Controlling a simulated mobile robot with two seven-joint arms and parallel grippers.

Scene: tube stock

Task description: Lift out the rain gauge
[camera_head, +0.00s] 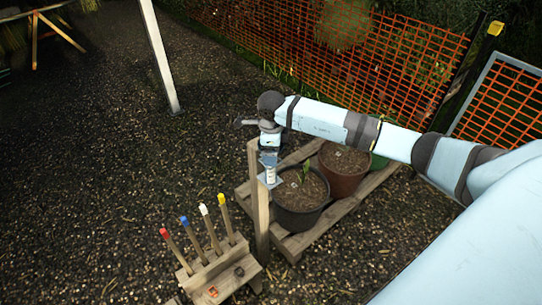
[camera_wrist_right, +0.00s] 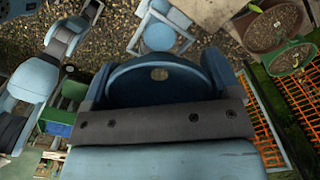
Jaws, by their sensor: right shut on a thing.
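The rain gauge (camera_head: 270,174) is a small pale tube with dark marks, beside the top of an upright wooden post (camera_head: 260,212) in the head view. My right gripper (camera_head: 268,160) points down from above and is shut on the gauge's upper part. A small grey plate shows around the gauge's lower part; whether the tube still sits in a holder there, I cannot tell. In the right wrist view my own wrist links fill the middle, and neither fingertips nor gauge can be made out. My left gripper is in neither view.
Two potted plants, in a black pot (camera_head: 300,213) and a brown pot (camera_head: 343,180), stand on a wooden pallet (camera_head: 333,215) right of the post. A wooden stand (camera_head: 225,275) holds several colour-tipped stakes in front. Orange mesh fence (camera_head: 340,50) runs behind. Gravel at left is open.

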